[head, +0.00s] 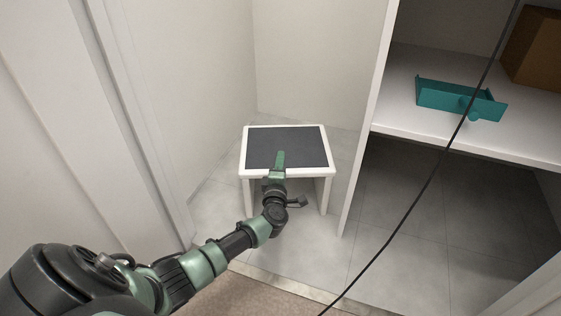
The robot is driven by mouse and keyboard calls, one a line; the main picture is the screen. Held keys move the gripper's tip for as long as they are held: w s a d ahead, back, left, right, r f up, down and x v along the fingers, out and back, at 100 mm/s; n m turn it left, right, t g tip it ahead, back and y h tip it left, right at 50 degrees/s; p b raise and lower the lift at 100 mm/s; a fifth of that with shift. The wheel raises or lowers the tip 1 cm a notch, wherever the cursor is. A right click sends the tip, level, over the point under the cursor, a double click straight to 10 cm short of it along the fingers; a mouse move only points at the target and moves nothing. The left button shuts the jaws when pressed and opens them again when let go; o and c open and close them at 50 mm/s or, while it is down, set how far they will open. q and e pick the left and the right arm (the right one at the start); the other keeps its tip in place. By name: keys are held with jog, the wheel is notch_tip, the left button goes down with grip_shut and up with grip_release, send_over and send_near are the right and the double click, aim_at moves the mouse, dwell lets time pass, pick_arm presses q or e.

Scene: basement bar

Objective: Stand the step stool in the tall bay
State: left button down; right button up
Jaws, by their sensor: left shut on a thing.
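The step stool (310,148) is white with a dark grey top. It stands upright on the tiled floor inside the narrow bay (310,50), between the left wall and a white upright panel. My left gripper (278,165) is at the stool's front edge, with one green finger over the top. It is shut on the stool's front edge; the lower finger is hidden. My right gripper is not in view.
A white shelf (400,118) right of the panel holds a teal tray-like object (450,97) and a brown box (535,50). Open tiled floor lies under the shelf. A dark cable (420,190) crosses the right side. A door frame (130,90) stands at left.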

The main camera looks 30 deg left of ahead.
pick_arm(q)
jog(key=shift+w+r, duration=0.1)
jog(key=shift+r, duration=0.2)
jog(key=c, duration=1.6)
grip_release()
jog(key=shift+f, duration=0.35)
jog(key=shift+c, duration=0.2)
jog(key=o, duration=0.4)
jog(key=shift+r, duration=0.1)
jog(key=shift+r, duration=0.1)
